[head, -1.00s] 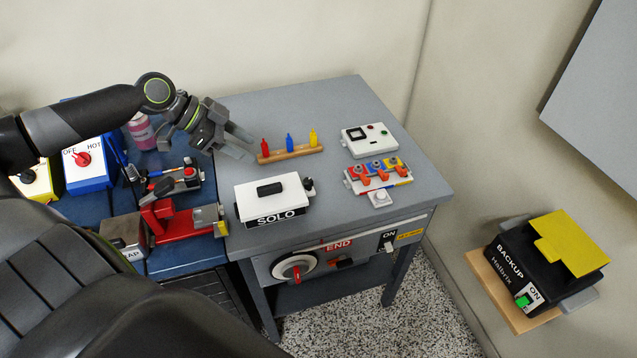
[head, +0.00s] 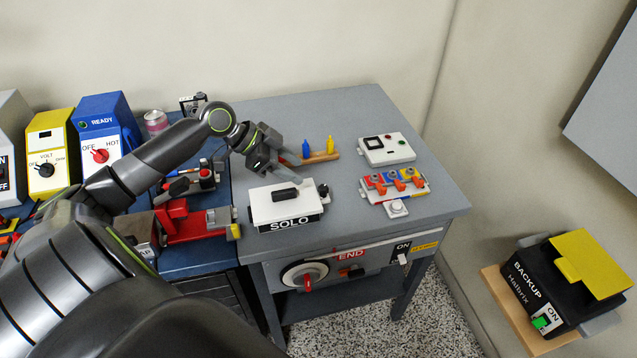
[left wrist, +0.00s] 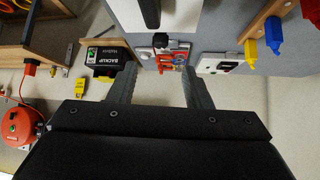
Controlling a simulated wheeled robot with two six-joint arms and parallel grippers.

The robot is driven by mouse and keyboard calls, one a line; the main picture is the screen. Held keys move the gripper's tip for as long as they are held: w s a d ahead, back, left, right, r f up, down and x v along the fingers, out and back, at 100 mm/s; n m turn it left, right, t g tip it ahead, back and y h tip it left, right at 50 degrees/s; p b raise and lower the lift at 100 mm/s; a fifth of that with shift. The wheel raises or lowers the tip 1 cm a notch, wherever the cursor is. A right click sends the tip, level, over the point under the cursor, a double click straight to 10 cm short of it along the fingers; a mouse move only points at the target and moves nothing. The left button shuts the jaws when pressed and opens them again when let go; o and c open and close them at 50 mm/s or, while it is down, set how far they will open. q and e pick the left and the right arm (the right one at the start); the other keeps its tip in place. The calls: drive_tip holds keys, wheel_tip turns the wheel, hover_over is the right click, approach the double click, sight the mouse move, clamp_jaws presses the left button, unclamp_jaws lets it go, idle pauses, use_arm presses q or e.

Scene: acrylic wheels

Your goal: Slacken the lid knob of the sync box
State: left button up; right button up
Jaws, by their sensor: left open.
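A white box marked SOLO (head: 270,207) stands on the grey table, with a black handle (head: 286,194) on its lid and a black knob (head: 324,191) at its right end. No label reading sync shows, so I cannot tell for sure that this is the sync box. My left gripper (head: 292,169) is open and empty, just behind and above the box's lid. In the left wrist view the black knob (left wrist: 171,44) appears beyond and between the open fingers (left wrist: 160,85), apart from them. My right gripper is not in view.
A wooden rack (head: 322,157) with blue and yellow pegs stands close behind the gripper; its red peg is mostly hidden. A white meter box (head: 388,152) and a block with orange clips (head: 393,184) lie to the right. A red vise (head: 195,224) stands left.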

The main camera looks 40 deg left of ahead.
sight(324, 187)
use_arm(q)
drive_tip(key=shift+p+x, duration=0.5)
drive_tip(key=shift+x, duration=3.85)
clamp_jaws()
drive_tip(key=shift+s, duration=0.1)
